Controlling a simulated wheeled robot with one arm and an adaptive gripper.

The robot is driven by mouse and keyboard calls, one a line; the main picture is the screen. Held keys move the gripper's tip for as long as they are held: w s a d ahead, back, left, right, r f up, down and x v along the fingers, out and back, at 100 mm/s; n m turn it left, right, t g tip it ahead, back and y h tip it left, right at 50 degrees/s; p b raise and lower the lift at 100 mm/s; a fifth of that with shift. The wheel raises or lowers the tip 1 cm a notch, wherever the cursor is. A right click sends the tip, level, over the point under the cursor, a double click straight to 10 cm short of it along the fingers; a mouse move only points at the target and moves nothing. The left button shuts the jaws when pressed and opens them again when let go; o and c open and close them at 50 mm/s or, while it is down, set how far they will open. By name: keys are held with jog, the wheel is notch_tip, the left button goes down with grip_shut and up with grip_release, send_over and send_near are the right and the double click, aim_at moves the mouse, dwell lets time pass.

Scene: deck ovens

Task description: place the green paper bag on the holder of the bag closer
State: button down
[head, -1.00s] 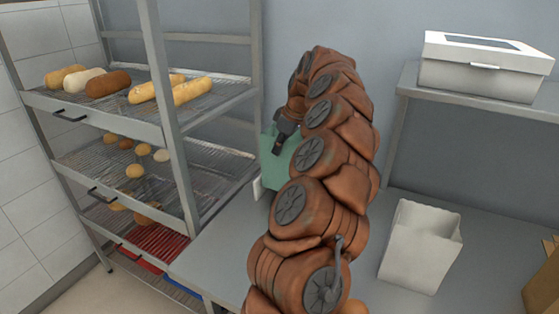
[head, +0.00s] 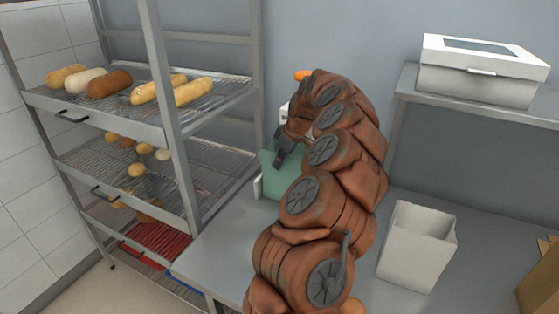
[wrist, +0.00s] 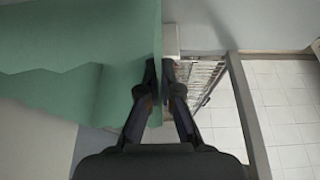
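The green paper bag (head: 272,183) is at the back left of the counter, partly hidden behind my arm in the head view. It fills the left of the wrist view (wrist: 70,55). My gripper (wrist: 160,75) has one finger on each side of the bag's wall and is shut on it; it also shows at the bag in the head view (head: 281,160). A pale upright piece (head: 257,187) beside the bag and an orange tip (head: 303,75) above my arm may belong to the bag closer, which is mostly hidden. I cannot tell whether the bag touches its holder.
A rack (head: 178,130) with loaves and rolls stands at left, close to the bag. A white open bag (head: 415,250) stands on the counter (head: 218,245) at right. A white box (head: 480,72) sits on the wall shelf (head: 500,108). A brown carton is at the right edge.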

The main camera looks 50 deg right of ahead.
jog(key=shift+f, duration=0.15)
jog(key=c, duration=1.3)
grip_release()
jog(key=shift+r, duration=0.2)
jog(key=shift+b+v, duration=1.8)
jog(key=shift+v, duration=4.2)
